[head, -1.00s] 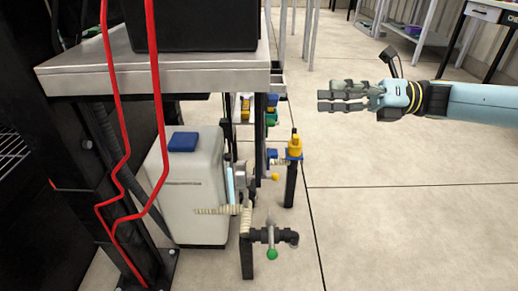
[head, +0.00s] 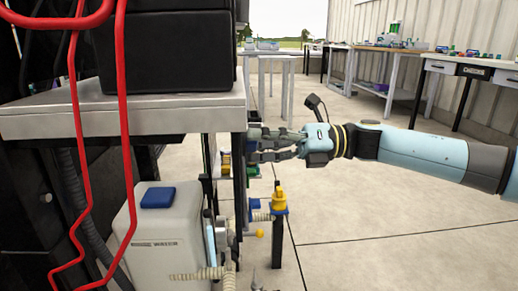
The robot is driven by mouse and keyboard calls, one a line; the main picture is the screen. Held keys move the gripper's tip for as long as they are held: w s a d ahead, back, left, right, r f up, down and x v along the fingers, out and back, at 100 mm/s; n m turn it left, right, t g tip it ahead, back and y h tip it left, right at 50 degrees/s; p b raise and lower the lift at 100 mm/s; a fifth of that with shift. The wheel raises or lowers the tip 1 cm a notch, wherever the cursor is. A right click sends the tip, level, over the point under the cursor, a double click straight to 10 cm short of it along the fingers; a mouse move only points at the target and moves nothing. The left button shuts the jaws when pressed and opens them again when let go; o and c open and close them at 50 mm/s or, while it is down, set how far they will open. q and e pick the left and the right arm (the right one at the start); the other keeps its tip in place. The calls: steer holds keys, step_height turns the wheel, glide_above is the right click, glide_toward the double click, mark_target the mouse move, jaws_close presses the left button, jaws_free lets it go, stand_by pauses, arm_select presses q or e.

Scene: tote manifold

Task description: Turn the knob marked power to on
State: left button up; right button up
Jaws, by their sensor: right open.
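I cannot make out a knob marked power in the head view. My right gripper (head: 262,146) comes in from the right, its fingers pointing left and spread apart with nothing between them. Its fingertips are at the right end of the steel bench (head: 150,122), beside a dark upright post; I cannot tell whether they touch. Any panel on the far side of the bench end is hidden. My left gripper is not in view.
A black box (head: 165,60) stands on the bench, with red cables (head: 84,180) hanging in front. Below are a white tank (head: 160,225) with a blue cap and a yellow-topped valve (head: 279,200) on a post. Open floor (head: 400,240) lies right; tables (head: 400,60) stand behind.

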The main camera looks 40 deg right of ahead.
steer(key=c, duration=1.2)
steer(key=shift+o, duration=0.2)
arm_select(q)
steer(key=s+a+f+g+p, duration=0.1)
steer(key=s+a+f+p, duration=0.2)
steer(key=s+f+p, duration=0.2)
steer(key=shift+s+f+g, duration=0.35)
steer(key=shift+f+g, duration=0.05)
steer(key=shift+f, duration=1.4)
arm_select(e)
steer(key=shift+f+m, duration=0.15)
steer(key=shift+m, duration=8.85)
